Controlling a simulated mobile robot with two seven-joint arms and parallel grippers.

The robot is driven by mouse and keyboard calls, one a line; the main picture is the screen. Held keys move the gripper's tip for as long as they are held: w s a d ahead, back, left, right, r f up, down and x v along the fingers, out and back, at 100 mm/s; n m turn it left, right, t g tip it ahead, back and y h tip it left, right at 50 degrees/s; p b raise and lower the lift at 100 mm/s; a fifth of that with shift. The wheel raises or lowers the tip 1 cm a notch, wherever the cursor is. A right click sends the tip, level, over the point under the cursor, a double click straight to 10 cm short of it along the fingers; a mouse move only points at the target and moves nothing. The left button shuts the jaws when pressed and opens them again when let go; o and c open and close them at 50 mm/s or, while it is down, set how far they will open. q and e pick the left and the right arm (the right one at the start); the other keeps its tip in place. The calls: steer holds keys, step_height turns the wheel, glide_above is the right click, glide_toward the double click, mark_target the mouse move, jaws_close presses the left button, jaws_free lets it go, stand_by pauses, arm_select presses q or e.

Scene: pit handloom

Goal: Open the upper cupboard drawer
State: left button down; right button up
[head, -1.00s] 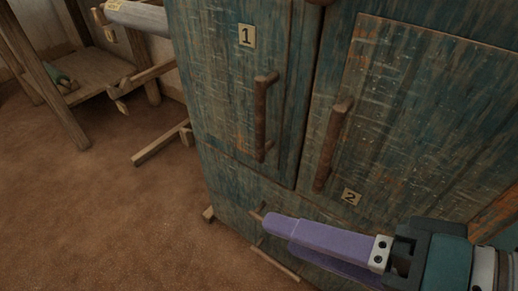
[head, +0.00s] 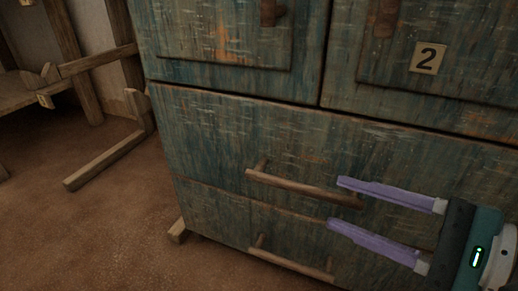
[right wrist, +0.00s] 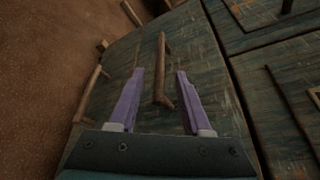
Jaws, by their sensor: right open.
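The upper drawer (head: 215,135) of the worn blue-green cupboard is shut, its front flush below the doors. Its wooden bar handle (head: 300,186) runs across the front, tilted in the head view. My right gripper (head: 335,203) is open, its purple fingers pointing at the right end of this handle, one above and one below. In the right wrist view the handle (right wrist: 162,65) lies between the spread fingers (right wrist: 160,72) in the picture, with no finger seen touching it. The depth gap is hard to tell. My left gripper is not in view.
The lower drawer (head: 215,215) has a similar bar handle (head: 290,262) close below. Wooden loom beams (head: 105,155) stand at left. The brown floor (head: 90,230) between is clear.

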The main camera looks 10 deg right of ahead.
mark_target(312, 193)
steer(key=b+x, duration=0.2)
steer(key=x, duration=0.6)
jaws_close()
stand_by(1.2)
